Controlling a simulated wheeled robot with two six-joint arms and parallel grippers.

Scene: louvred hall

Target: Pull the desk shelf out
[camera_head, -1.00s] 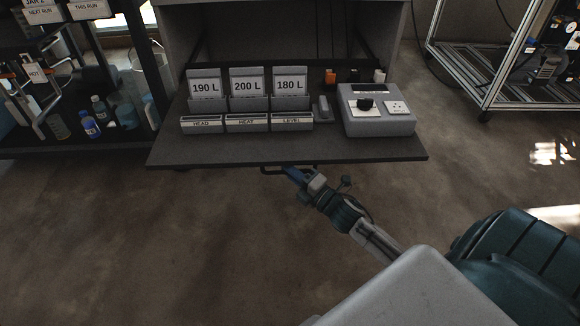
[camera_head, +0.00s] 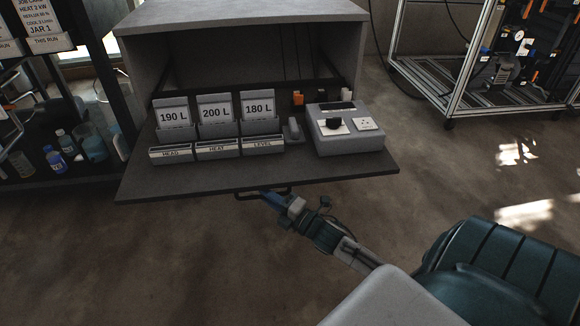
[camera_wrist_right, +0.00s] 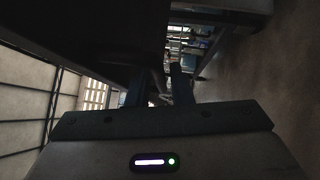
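The desk shelf (camera_head: 250,184) is a dark flat board that sticks out from the front of the grey desk (camera_head: 240,14). A dark bar handle (camera_head: 249,196) is at the middle of its front edge. My right gripper (camera_head: 268,196) reaches in from the lower right, with its blue fingertips at the right part of the handle. It looks shut on the handle, which its fingertips partly hide. My left gripper is not in view.
On the shelf stand labelled card holders (camera_head: 215,112), a grey box with a black knob (camera_head: 346,132) and small items. A dark rack with bottles (camera_head: 62,140) is close on the left. A metal-frame cart (camera_head: 450,105) is at the right. The floor in front is clear.

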